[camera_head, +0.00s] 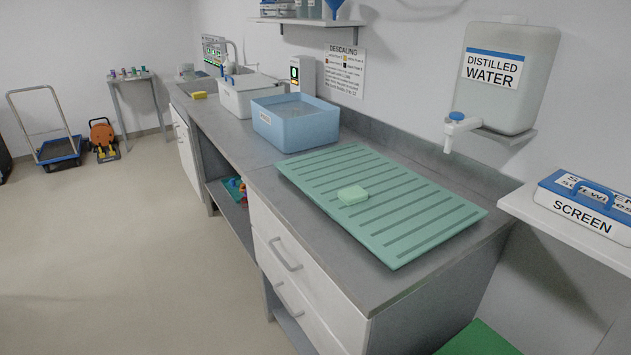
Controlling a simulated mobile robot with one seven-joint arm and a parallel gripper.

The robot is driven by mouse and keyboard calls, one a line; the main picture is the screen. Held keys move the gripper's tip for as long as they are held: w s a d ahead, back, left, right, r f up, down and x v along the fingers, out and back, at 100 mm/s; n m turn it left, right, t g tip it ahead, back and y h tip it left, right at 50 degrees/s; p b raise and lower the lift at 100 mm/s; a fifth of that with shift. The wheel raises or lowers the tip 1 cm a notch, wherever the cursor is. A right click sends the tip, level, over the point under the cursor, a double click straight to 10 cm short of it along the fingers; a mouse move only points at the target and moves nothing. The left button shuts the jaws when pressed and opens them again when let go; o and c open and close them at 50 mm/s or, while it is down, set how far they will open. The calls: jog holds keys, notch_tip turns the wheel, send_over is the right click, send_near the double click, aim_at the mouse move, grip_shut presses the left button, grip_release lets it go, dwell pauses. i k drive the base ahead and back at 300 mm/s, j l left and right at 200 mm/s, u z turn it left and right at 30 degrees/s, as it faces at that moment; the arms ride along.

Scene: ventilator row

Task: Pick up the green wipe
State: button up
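A small light green block (352,194), which looks like the green wipe, lies on the ridged green drying mat (420,222) on the near end of the counter. It sits left of the mat's middle, and nothing touches it from above. My gripper and arm are not in this view.
A blue tub (296,124) stands behind the mat, with a lidded white box (250,97) beyond it. A distilled water tank (508,80) with a tap hangs on the wall at right. A SCREEN wipes box (588,203) sits on a right shelf.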

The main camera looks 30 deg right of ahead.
aim_at(354, 195)
jog(key=i+u, duration=0.2)
jog(key=i, duration=0.4)
jog(key=i+l+u, duration=0.2)
jog(key=i, duration=0.4)
jog(key=i+u, duration=0.45)
jog(key=i+l+u, duration=0.1)
jog(key=i+u, duration=0.35)
jog(key=i+j+u, duration=0.1)
jog(key=i, duration=0.3)
jog(key=i+j, duration=0.2)
jog(key=i, duration=0.2)
jog(key=z, duration=4.05)
jog(key=i+l+z, duration=0.3)
jog(key=i+l, duration=0.15)
jog(key=i, duration=0.15)
jog(key=i+l, duration=0.2)
jog(key=i, duration=0.1)
